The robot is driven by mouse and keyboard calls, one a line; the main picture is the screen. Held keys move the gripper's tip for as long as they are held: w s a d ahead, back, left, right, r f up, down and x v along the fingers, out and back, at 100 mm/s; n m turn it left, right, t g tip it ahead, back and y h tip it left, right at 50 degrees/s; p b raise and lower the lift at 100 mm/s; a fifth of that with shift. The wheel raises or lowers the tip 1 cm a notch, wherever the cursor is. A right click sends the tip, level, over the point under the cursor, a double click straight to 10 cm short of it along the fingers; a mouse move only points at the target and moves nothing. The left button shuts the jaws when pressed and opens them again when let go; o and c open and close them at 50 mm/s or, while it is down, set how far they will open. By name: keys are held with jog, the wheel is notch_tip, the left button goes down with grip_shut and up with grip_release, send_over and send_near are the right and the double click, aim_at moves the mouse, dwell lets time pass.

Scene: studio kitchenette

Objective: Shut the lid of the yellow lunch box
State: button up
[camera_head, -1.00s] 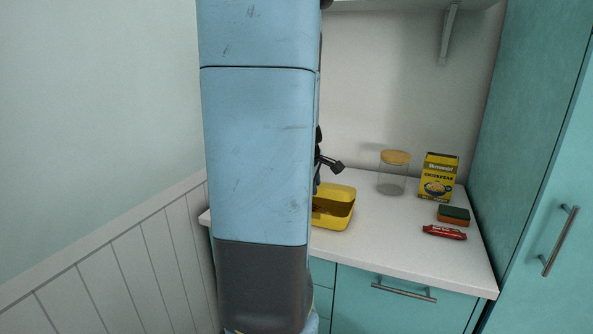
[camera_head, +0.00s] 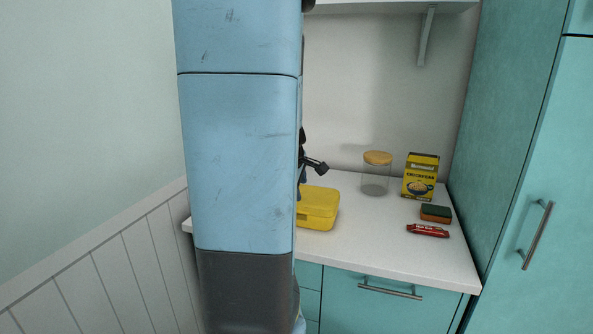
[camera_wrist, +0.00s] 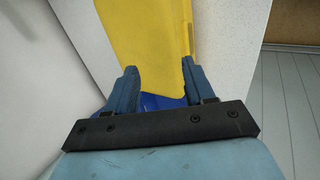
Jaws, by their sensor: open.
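The yellow lunch box (camera_head: 319,208) stands on the white counter, just right of my arm in the head view. Its lid lies flat over the base, with a seam along the side and no interior showing; its left part is hidden behind my arm. In the wrist view its yellow surface (camera_wrist: 148,30) fills the space ahead of and between my fingers. My gripper (camera_wrist: 159,68) is open, its two blue fingers apart at the box. I cannot tell whether they touch it. In the head view the gripper is mostly hidden by my arm.
On the counter (camera_head: 385,235) to the right stand a glass jar with a wooden lid (camera_head: 376,175), a yellow chickpea box (camera_head: 420,178), a sponge (camera_head: 436,213) and a red-wrapped bar (camera_head: 428,231). A tall teal cabinet (camera_head: 510,130) bounds the right, a wall shelf (camera_head: 390,6) hangs above.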

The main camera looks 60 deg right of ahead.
jog(key=v, duration=1.3)
jog(key=shift+a, duration=0.15)
jog(key=w+a+m+t+y, duration=0.1)
jog(key=w+a+t+y, duration=0.15)
jog(key=a, duration=1.05)
jog(key=w+a+m+t+y, duration=0.1)
jog(key=w+a, duration=0.3)
jog(key=a, duration=0.9)
jog(key=s+a+y, duration=0.2)
jog(key=s+a, duration=0.1)
jog(key=a, duration=0.6)
jog(key=shift+s+a+m+t, duration=0.25)
jog(key=shift+a+m+t, duration=0.1)
jog(key=shift+a+m, duration=0.05)
jog(key=shift+f, duration=0.15)
jog(key=shift+c, duration=1)
